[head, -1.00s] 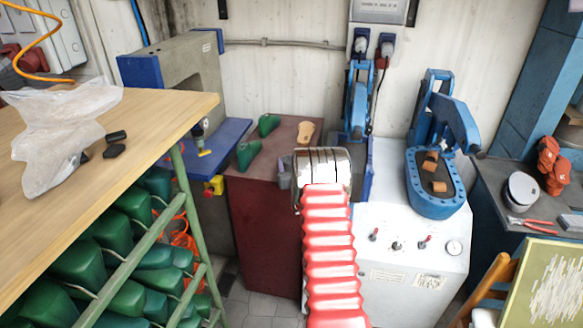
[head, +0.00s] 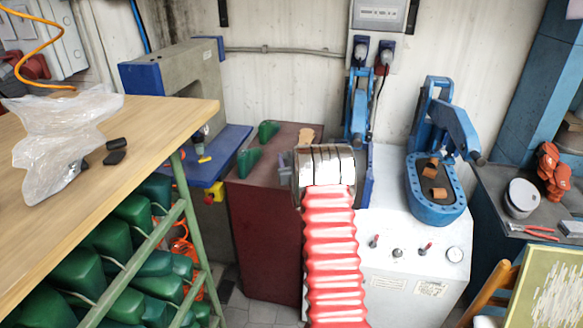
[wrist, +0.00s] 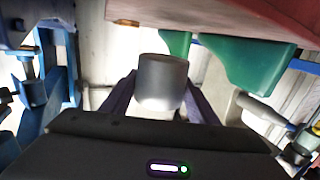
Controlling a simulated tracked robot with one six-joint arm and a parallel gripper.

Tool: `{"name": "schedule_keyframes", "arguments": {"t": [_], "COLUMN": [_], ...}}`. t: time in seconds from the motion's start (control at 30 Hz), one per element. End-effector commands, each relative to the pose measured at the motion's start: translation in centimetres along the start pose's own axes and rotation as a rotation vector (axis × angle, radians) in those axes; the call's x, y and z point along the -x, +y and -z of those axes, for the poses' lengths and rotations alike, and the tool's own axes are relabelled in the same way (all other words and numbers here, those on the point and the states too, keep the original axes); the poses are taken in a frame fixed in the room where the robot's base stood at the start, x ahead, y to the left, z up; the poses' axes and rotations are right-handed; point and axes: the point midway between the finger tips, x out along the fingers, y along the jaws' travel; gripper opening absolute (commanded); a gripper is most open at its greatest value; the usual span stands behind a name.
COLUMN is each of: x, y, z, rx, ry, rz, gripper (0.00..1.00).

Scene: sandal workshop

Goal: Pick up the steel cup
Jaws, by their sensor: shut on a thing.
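The steel cup (wrist: 163,80) shows in the wrist view as a plain grey metal cylinder. It sits between the two dark fingers of my gripper (wrist: 158,98), which is shut on it. The picture is turned over, with the red cabinet's top (wrist: 215,18) along the upper edge. A gap shows between the cup and that top, so the cup appears apart from it. In the head view my chrome wrist and red arm sleeve stand before the right side of the red cabinet (head: 262,230) and hide the fingers and most or all of the cup.
Green shoe lasts (head: 248,162) and a tan piece (head: 306,134) lie on the cabinet. A blue press (head: 437,195) stands on the white machine (head: 410,260) to the right. A wooden bench (head: 160,115) with a plastic bag (head: 60,145) fills the left.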

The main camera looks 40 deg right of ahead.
Motion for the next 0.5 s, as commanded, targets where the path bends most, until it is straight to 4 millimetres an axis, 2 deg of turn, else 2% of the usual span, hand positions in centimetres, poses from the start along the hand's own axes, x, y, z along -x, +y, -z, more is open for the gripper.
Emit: {"name": "schedule_keyframes", "arguments": {"t": [0.1,0.23,0.5], "x": [0.1,0.2,0.3], "y": [0.0,0.0,0.0], "z": [2.3,4.0,5.1], "rx": [0.001,0.001,0.000], "ry": [0.003,0.001,-0.001], "rz": [0.000,0.000,0.000], "gripper": [0.32,0.32,0.32]}}
